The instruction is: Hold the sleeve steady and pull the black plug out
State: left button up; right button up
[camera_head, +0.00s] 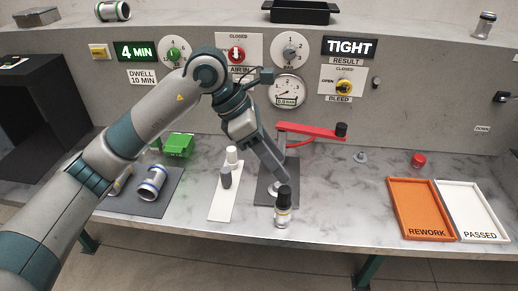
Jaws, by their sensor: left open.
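A sleeve (282,216), pale with a metallic look, stands upright at the front of the dark mat near the counter's front edge. The black plug (284,192) sits in its top end. My left arm comes in from the left and bends down over the counter. My left gripper (281,178) is open, just behind and above the plug. Whether its fingers touch the plug or sleeve cannot be told. My right gripper is not in view.
A red lever (308,130) with a black knob reaches over the area behind. A white strip (222,206) holds a white and a grey plug. Another sleeve (151,184) lies at left near a green block (178,145). Orange REWORK (421,233) and white PASSED (480,236) trays stand right.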

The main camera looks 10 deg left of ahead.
aim_at(282, 190)
pick_arm(q)
jog(key=a, duration=0.1)
jog(key=w+a+y, duration=0.1)
jog(key=w+a+t+y, duration=0.1)
jog(key=a, duration=0.1)
jog(key=shift+w+r, duration=0.1)
jog(key=shift+r, duration=0.15)
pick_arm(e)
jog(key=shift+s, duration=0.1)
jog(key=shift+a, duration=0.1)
pick_arm(q)
jog(key=p+x, duration=0.5)
jog(key=x, duration=1)
jog(key=shift+d+f, duration=0.15)
jog(key=shift+f, duration=0.2)
jog(key=shift+p+x, duration=0.3)
jog(key=shift+x, duration=0.55)
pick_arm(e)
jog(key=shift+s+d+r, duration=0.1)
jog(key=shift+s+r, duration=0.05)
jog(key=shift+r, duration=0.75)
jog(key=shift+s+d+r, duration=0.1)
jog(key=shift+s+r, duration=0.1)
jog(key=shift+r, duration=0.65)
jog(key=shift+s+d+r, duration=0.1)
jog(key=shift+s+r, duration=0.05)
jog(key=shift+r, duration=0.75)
